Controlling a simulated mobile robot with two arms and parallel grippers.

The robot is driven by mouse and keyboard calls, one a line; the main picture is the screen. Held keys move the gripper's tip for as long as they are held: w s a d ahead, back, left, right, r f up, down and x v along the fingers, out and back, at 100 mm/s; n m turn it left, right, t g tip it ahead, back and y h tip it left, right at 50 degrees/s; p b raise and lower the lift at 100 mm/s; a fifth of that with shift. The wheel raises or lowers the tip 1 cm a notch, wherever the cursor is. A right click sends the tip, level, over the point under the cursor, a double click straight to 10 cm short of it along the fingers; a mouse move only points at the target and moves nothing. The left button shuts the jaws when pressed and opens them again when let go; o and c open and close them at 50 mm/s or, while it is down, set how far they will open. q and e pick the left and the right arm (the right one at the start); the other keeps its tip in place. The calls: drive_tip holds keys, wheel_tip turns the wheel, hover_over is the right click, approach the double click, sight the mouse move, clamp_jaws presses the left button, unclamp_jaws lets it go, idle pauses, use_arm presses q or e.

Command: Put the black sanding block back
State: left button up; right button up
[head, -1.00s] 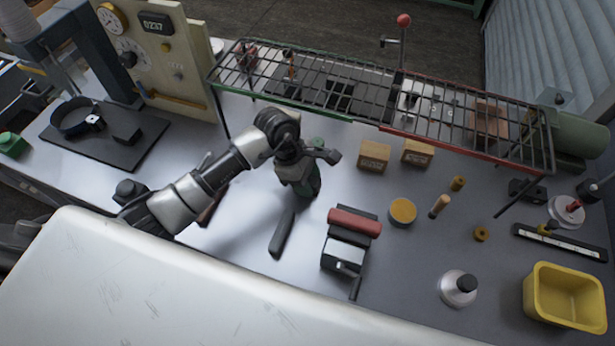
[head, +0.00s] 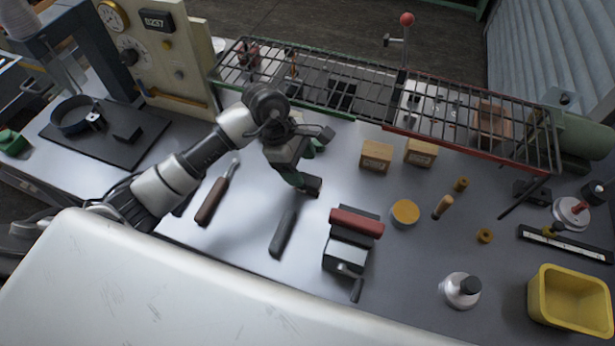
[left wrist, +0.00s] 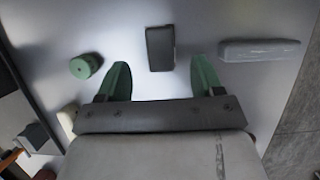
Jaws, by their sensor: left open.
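A black block (head: 312,186), which I take for the sanding block, lies on the grey worktop. My left gripper (head: 306,164) is over the worktop beside it and covers part of it in the head view. In the left wrist view the block (left wrist: 160,48) is ahead of and between the open green fingers (left wrist: 158,80), with clear space to each side. Nothing is held. My right gripper does not show.
A green cylinder (left wrist: 86,66) and a long dark bar (head: 283,233) flank the block. A roller tool (head: 356,222) is nearby, a brown-handled tool (head: 212,200) to the left. A wire rack (head: 380,100) spans the back. Another small dark block (head: 127,132) lies on a black mat (head: 110,154).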

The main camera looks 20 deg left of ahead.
use_arm(q)
drive_tip(key=b+v, duration=0.1)
drive_tip(key=v, duration=0.5)
drive_tip(key=shift+a+r, duration=0.2)
drive_tip(key=shift+r, duration=0.1)
